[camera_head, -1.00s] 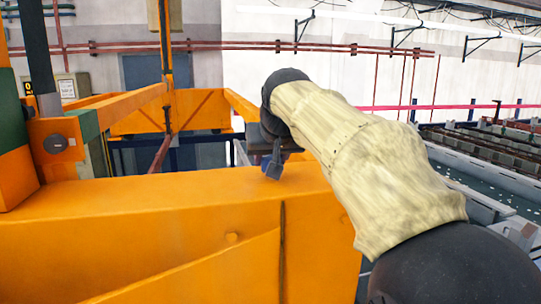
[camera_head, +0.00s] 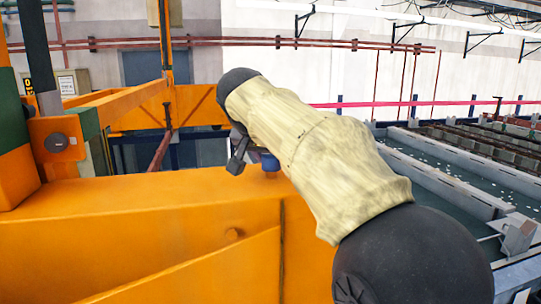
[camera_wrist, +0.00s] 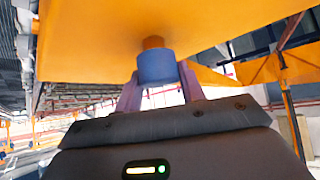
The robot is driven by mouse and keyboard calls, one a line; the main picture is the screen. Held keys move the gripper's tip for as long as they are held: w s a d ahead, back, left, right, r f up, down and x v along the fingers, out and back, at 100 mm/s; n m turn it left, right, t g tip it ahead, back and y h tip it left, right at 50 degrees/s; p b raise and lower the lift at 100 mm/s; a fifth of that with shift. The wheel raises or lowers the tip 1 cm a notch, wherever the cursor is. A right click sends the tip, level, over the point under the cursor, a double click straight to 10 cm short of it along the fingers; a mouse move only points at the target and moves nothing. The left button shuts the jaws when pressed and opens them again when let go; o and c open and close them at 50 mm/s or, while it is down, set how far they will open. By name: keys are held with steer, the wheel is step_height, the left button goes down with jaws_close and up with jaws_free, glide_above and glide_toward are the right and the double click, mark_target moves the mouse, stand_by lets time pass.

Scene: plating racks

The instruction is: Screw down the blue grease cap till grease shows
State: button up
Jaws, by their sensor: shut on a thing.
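The blue grease cap (camera_wrist: 157,68) is a short cylinder in the middle of the wrist view, on a short orange stub (camera_wrist: 153,43) that joins the orange beam. My gripper (camera_wrist: 158,76) is shut on the cap, with one finger on each side. In the head view, part of the blue cap (camera_head: 269,162) shows at the beam's top edge, beside a dark finger of my gripper (camera_head: 240,158). My cream-sleeved arm covers much of that spot. I see no grease around the cap; the join is too small to tell.
The large orange beam (camera_head: 140,215) fills the lower left of the head view. Orange frame members (camera_head: 170,112) and a dark green-and-orange post (camera_head: 12,140) stand at the left. Tanks of liquid (camera_head: 455,170) lie at the right.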

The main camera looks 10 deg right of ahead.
steer(key=o, duration=1)
steer(key=v, duration=1.7)
steer(key=shift+a+r, duration=0.15)
steer(key=shift+a, duration=0.05)
steer(key=shift+a, duration=0.1)
